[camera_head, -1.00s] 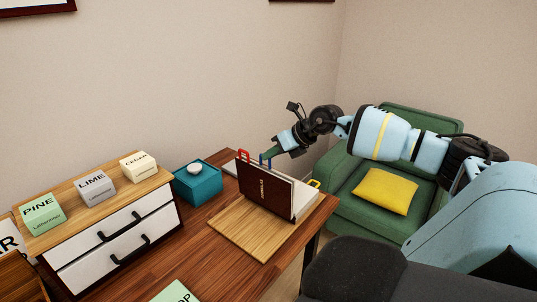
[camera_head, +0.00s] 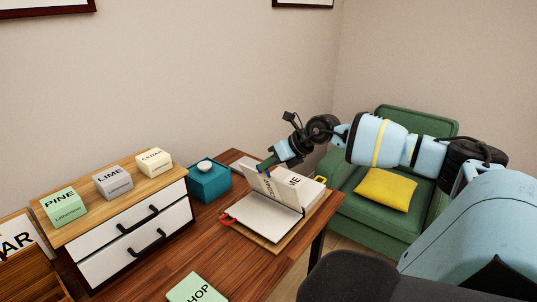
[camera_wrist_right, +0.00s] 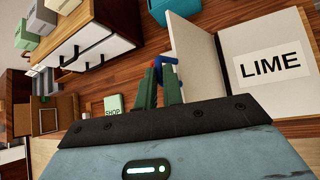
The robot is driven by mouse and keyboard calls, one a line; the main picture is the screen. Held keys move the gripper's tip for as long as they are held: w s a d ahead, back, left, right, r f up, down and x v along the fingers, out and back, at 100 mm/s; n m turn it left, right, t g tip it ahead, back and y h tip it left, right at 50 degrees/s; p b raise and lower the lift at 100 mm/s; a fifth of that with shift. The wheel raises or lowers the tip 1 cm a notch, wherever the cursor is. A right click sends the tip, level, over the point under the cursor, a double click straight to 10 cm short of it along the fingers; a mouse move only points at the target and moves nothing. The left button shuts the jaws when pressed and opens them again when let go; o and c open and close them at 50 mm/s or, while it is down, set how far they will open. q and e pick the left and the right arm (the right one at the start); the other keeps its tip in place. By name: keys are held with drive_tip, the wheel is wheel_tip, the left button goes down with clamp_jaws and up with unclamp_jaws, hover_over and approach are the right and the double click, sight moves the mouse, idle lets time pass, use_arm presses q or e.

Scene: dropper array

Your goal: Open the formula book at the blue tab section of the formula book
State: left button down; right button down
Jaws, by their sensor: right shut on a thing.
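The formula book (camera_head: 268,217) lies open on a wooden board on the table. Its left part lies flat, with a red tab (camera_head: 228,219) at its left edge. One leaf stands tilted up in the middle. A page reading LIME shows in the right wrist view (camera_wrist_right: 270,64), and partly behind the leaf in the head view. A yellow tab (camera_head: 320,180) is at the right. My right gripper (camera_head: 266,166) is shut on the blue tab (camera_wrist_right: 168,62) at the raised leaf's top edge; the fingers partly hide it. My left gripper is not in view.
A teal box (camera_head: 209,184) with a white knob stands left of the book. A drawer cabinet (camera_head: 137,238) carries blocks marked PINE, LIME and CEDAR. A green SHOP block (camera_head: 196,289) is at the table's front. A green armchair (camera_head: 400,214) stands beyond the right edge.

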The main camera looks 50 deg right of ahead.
drive_tip(key=shift+a+r, duration=0.15)
drive_tip(key=shift+a, duration=0.2)
drive_tip(key=shift+w, duration=0.1)
